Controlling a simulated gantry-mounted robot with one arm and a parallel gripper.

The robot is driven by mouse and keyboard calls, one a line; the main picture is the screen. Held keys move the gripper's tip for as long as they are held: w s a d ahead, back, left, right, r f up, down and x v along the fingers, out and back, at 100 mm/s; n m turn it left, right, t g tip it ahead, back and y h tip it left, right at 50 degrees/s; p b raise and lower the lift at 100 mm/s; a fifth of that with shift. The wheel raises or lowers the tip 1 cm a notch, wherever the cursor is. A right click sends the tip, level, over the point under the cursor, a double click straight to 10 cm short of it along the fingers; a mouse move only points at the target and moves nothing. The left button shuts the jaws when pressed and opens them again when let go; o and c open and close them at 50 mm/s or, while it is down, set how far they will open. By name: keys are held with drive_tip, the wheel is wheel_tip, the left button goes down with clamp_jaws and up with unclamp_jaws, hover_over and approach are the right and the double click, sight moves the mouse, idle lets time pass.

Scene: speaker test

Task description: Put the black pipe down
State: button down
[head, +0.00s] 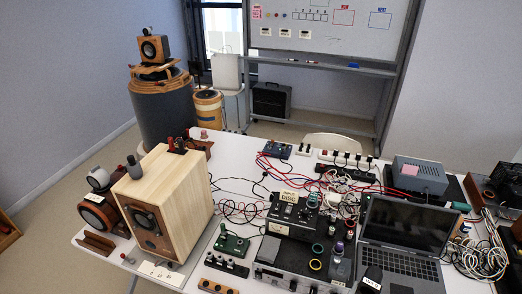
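My gripper is not in view, so I cannot see whether it holds anything. I cannot pick out a black pipe for certain. A short dark grey cylinder (133,168) stands upright at the left top edge of the pale wooden speaker (178,190); I cannot tell whether it is a pipe. The speaker stands on the left part of the white table (222,168).
A laptop (400,245), a black amplifier (300,262), a grey box (420,172) and many cables crowd the table. Smaller drivers (100,212) lie left of the speaker. Behind are a dark drum (163,105) and a whiteboard (325,35). Some bare tabletop shows behind the speaker.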

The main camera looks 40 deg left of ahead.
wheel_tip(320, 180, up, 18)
drive_tip(key=p, duration=1.6)
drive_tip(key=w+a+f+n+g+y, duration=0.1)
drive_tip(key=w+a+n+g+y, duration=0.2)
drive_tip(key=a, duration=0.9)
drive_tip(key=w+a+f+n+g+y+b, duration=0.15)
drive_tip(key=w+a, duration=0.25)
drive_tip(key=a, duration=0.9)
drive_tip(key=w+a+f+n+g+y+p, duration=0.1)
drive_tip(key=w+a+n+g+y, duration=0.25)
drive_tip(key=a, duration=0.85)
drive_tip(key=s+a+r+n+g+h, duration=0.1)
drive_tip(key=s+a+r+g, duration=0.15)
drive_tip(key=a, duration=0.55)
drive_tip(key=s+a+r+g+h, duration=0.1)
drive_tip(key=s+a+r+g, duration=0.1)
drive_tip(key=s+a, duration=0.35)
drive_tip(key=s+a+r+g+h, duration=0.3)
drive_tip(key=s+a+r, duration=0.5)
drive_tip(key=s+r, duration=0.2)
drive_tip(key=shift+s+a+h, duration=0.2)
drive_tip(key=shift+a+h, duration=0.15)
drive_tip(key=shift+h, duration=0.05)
